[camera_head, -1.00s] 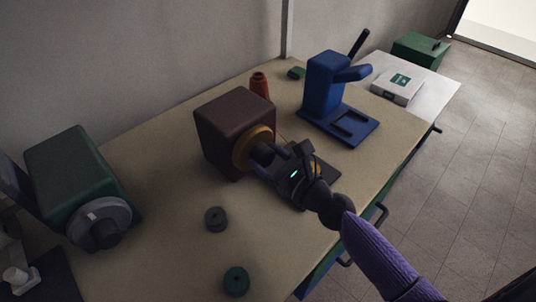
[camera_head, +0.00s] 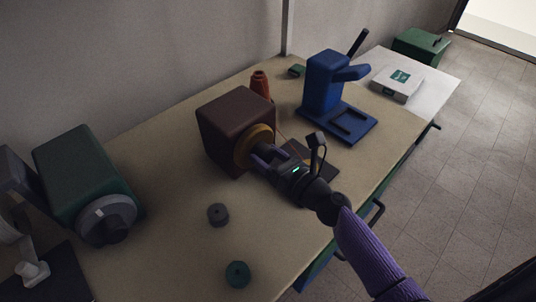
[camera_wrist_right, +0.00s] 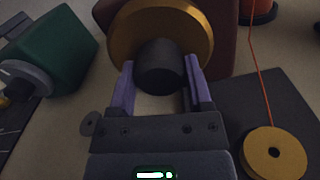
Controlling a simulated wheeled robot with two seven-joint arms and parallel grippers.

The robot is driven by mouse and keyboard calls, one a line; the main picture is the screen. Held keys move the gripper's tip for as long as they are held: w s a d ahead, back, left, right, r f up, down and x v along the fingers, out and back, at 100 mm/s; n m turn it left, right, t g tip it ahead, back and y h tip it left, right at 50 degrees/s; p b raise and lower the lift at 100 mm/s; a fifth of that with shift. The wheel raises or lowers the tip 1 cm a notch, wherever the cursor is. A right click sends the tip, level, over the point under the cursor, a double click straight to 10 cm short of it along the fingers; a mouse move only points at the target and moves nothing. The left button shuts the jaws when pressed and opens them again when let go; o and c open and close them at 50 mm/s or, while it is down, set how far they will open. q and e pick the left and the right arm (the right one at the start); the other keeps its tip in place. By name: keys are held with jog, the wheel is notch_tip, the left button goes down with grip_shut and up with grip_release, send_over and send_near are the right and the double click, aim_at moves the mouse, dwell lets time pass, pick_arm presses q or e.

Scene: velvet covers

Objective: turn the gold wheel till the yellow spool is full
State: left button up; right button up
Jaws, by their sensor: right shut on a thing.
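The gold wheel (camera_head: 241,152) is on the front of a dark brown box (camera_head: 232,115). It also shows in the right wrist view (camera_wrist_right: 122,38), with a dark round knob (camera_wrist_right: 160,68) at its centre. My right gripper (camera_head: 262,153) is shut on this knob, one purple finger on each side. The yellow spool (camera_wrist_right: 272,155) lies on a dark plate, right of the gripper in the wrist view. An orange thread (camera_wrist_right: 258,90) runs to it. I see mainly its top face with a dark hole; its fill is unclear. My gripper hides it in the head view. My left gripper is not in view.
An orange cone (camera_head: 260,84) stands behind the brown box. A blue stand (camera_head: 325,85) is at the back right, a green machine (camera_head: 82,175) at the left. A grey disc (camera_head: 218,214) and a green disc (camera_head: 237,274) lie on the table in front.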

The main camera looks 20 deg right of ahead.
jog(key=o, duration=1.3)
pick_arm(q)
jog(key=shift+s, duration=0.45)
pick_arm(e)
jog(key=v, duration=1)
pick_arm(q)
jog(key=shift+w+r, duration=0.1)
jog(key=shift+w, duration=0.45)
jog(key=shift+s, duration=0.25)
